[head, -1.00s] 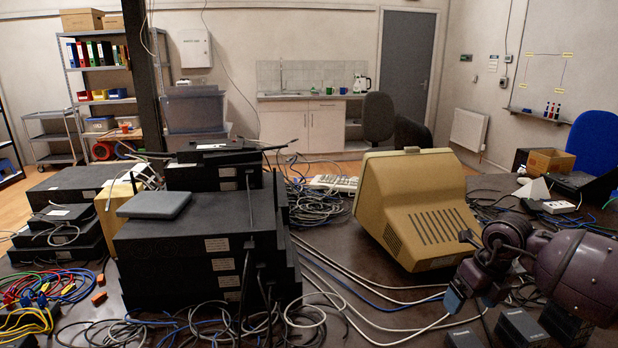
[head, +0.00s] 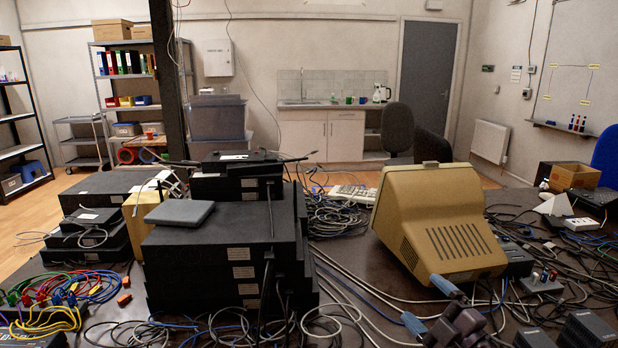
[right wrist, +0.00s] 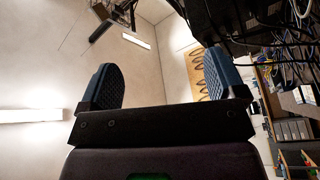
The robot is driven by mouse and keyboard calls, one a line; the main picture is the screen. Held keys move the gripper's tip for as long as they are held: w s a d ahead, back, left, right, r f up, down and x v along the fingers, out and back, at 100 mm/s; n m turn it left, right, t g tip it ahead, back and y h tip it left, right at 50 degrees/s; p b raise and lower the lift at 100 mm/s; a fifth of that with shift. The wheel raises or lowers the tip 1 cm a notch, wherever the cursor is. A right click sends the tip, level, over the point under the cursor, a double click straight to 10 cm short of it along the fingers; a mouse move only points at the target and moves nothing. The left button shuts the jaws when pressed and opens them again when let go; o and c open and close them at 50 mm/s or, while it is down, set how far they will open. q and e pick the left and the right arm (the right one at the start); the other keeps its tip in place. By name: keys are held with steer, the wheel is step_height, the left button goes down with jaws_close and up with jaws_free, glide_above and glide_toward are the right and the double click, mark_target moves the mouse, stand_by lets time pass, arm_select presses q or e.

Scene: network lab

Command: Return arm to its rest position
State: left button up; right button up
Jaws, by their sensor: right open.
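My right gripper (head: 430,305) shows at the bottom edge of the head view, right of centre, with its two blue-grey fingers pointing up and to the left. It is in front of the beige monitor (head: 440,220). In the right wrist view the same gripper (right wrist: 163,88) has its blue ribbed fingers wide apart, with nothing between them; wall and ceiling show behind. Most of my right arm is below the head view. My left gripper is not in view.
A stack of black network boxes (head: 222,250) stands left of centre on the dark table. Loose cables (head: 345,222) run across the table in front of the monitor. Small black boxes (head: 585,332) sit at the lower right. Coloured cables (head: 65,290) lie at the left.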

steer(key=s+d+f+m+g+h+p, duration=0.1)
steer(key=s+f+m, duration=0.4)
steer(key=s, duration=0.5)
steer(key=s+d+f+m+g+h, duration=0.2)
steer(key=s+f+m+h, duration=0.3)
steer(key=s+f, duration=0.5)
steer(key=s+d+f+m+g+h+p, duration=0.1)
steer(key=s+d+f+m+g+h, duration=0.1)
steer(key=s+f+m, duration=0.5)
steer(key=s+f+g+h, duration=0.1)
steer(key=s, duration=0.2)
steer(key=shift+s+d+p, duration=0.15)
steer(key=shift+p, duration=0.2)
